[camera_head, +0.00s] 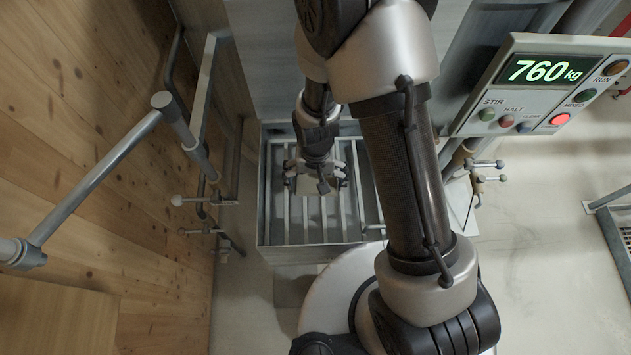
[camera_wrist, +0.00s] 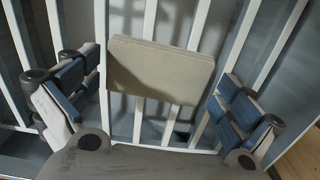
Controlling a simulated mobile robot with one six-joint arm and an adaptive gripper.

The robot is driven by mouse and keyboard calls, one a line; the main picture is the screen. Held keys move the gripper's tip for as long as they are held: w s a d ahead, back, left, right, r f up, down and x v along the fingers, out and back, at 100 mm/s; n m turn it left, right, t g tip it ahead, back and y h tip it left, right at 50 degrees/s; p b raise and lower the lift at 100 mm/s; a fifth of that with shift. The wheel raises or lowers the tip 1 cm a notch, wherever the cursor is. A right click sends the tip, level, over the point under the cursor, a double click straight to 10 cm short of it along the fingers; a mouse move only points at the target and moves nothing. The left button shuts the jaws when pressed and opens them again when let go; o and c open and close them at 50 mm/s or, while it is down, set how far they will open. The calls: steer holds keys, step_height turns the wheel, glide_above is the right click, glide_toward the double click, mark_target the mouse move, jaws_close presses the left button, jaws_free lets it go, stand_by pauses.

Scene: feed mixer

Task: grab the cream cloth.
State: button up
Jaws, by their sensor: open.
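The cream cloth (camera_wrist: 160,70) looks like a flat folded rectangle in the wrist view. It lies on the pale bars of a metal rack, between the two open fingers of my gripper (camera_wrist: 158,95). Clear gaps show on both sides, so neither finger appears to touch it. In the head view my gripper (camera_head: 316,183) points down over the rack, and a pale part of the cloth (camera_head: 308,186) shows between the fingers. The rest of the cloth there is hidden by my gripper.
The slatted metal rack (camera_head: 290,238) has a raised rim around it. A control panel (camera_head: 548,85) reading 760 kg stands at the right, with a red button lit. Metal rails (camera_head: 95,185) run along the wooden wall at the left. Pale floor (camera_head: 540,270) is open at the right.

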steer(key=c, duration=0.8)
steer(key=shift+o, duration=0.2)
